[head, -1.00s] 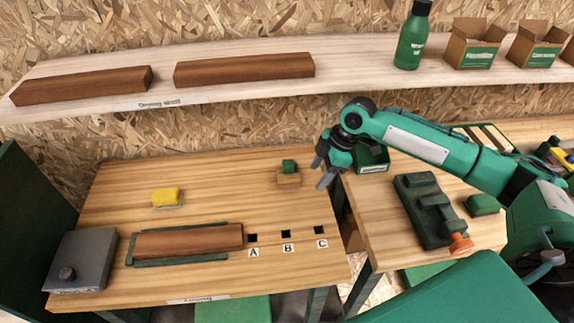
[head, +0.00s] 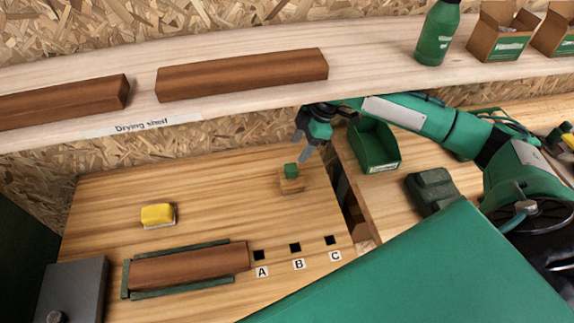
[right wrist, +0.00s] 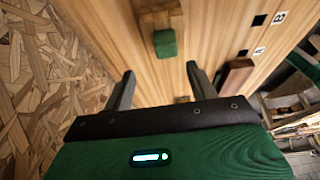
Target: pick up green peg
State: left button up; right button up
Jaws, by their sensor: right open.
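The green peg (head: 291,171) stands upright in a small wooden block (head: 291,186) near the back right of the left bench. In the right wrist view the peg (right wrist: 165,43) shows ahead of the fingers, with the wooden block (right wrist: 158,15) behind it. My right gripper (head: 304,150) is above and slightly right of the peg, apart from it. In the right wrist view its two fingers (right wrist: 160,84) are spread with nothing between them. My left gripper is in neither view.
A wooden bar (head: 190,268) lies in a green cradle beside square holes marked A, B and C. A yellow sponge (head: 158,215) lies behind it. The drying shelf (head: 215,105) overhangs the back. A green bin (head: 374,146) stands on the right bench.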

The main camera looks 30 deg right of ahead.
aim_at(291, 167)
jog(key=shift+s+a+f+p, duration=0.15)
jog(key=shift+a+f+p, duration=0.2)
jog(key=shift+f, duration=0.35)
jog(key=x, duration=0.1)
jog(key=p+x, duration=0.1)
jog(key=x, duration=0.1)
jog(key=p+x, duration=0.1)
jog(key=shift+s+a+f, duration=0.15)
jog(key=shift+s+f, duration=0.1)
jog(key=shift+f, duration=0.1)
jog(key=shift+a+f, duration=0.1)
jog(key=shift+f, duration=0.25)
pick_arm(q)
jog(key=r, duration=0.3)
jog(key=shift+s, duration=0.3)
pick_arm(e)
jog(key=shift+c, duration=0.5)
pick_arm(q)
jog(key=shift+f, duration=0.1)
pick_arm(e)
jog(key=c, duration=1)
